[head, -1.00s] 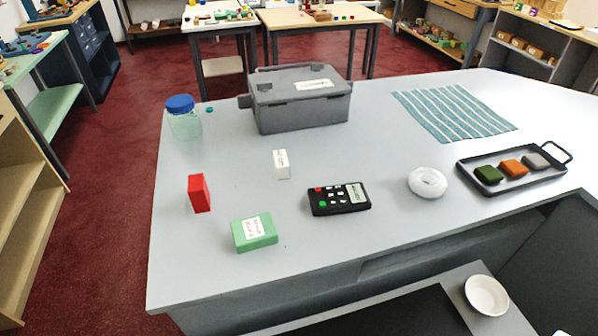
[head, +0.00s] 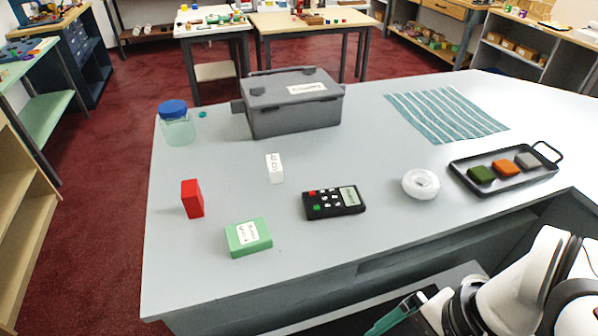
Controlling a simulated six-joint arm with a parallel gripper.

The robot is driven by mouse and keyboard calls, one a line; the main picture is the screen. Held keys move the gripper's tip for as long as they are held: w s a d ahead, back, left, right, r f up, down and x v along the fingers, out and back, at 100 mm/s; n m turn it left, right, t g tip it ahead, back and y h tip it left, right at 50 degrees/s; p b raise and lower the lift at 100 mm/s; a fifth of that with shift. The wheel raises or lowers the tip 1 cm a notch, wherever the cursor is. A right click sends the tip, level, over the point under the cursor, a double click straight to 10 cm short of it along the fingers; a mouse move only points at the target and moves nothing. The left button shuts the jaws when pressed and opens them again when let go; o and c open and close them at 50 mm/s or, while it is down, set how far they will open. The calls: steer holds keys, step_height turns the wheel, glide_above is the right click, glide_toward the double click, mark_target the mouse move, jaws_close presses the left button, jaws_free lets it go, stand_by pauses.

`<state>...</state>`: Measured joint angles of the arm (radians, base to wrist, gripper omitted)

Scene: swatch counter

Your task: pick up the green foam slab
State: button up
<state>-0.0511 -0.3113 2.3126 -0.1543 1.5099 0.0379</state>
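A light green block (head: 248,237) with a white label lies near the front edge of the grey counter, left of centre. A smaller dark green piece (head: 481,174) lies in a black tray at the right. Which of the two is meant by the slab, I cannot tell for sure. My white and black arm shows at the lower right. A teal and dark part at its end, seemingly my gripper (head: 396,316), is cut by the bottom edge, low and right of the light green block and apart from it. Its fingers cannot be made out clearly.
A red block (head: 192,198), white labelled block (head: 274,168), black calculator-like device (head: 334,203) and white ring (head: 421,184) stand around. Behind are a blue-lidded jar (head: 177,124), grey toolbox (head: 293,106) and striped cloth (head: 446,114). The black tray (head: 521,180) also holds orange and grey pieces.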

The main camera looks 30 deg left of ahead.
steer(key=w+a+r+m+g+y, duration=0.1)
steer(key=w+a+r+g+y, duration=0.15)
steer(key=w+a, duration=0.8)
steer(key=m+g+y, duration=0.1)
steer(key=g+y, duration=0.2)
steer(key=g, duration=0.3)
glide_toward(251, 232)
steer(key=x, duration=0.2)
steer(key=shift+s+f, duration=0.15)
steer(key=shift+s, duration=0.3)
steer(key=shift+y, duration=0.25)
steer(key=x, duration=0.7)
steer(key=shift+a+f, duration=0.2)
steer(key=shift+a, duration=0.05)
steer(key=shift+s+a+f, duration=0.15)
steer(key=shift+s+a, duration=0.05)
steer(key=c, duration=1.2)
steer(key=shift+o, duration=0.2)
